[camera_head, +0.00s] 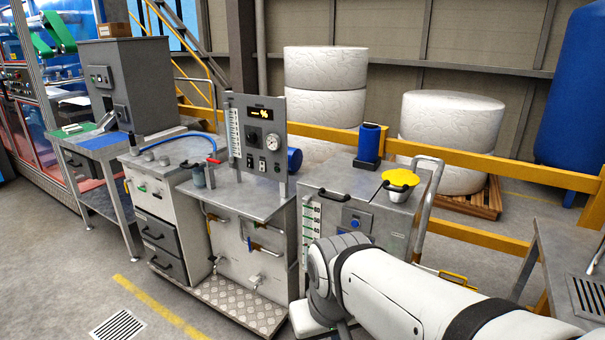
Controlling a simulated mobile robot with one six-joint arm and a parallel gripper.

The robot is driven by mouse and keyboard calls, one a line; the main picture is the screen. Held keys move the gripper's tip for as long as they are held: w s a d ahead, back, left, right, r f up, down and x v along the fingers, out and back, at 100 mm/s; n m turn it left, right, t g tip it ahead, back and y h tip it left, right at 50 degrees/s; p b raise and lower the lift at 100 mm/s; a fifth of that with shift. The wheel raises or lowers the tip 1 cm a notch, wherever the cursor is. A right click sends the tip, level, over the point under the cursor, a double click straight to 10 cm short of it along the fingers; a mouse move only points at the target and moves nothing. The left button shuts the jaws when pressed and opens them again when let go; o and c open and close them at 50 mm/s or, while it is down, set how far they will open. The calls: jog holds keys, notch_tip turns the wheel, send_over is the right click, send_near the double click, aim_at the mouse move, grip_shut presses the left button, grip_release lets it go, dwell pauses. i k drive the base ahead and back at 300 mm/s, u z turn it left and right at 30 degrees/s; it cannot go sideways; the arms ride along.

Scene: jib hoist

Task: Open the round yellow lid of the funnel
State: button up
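The round yellow lid (401,177) lies on top of the funnel, on the right side of a grey metal cabinet (352,190). It looks flat and closed. A dark handle or clasp shows at its front edge. My gripper is not visible; the arm's end runs out at the bottom edge.
A blue cylinder (369,138) stands on the cabinet left of the lid. A curved metal rail (429,205) rises close to the lid's right. A gauge panel (258,135) stands on the bench to the left. A yellow barrier (480,165) runs behind. Space above the lid is clear.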

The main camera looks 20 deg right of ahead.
aim_at(406, 179)
jog(key=u, duration=0.05)
jog(key=i, duration=1.35)
jog(key=z, duration=0.5)
jog(key=k, duration=0.9)
jog(key=z, duration=0.2)
jog(key=i, duration=0.9)
jog(key=u, duration=0.1)
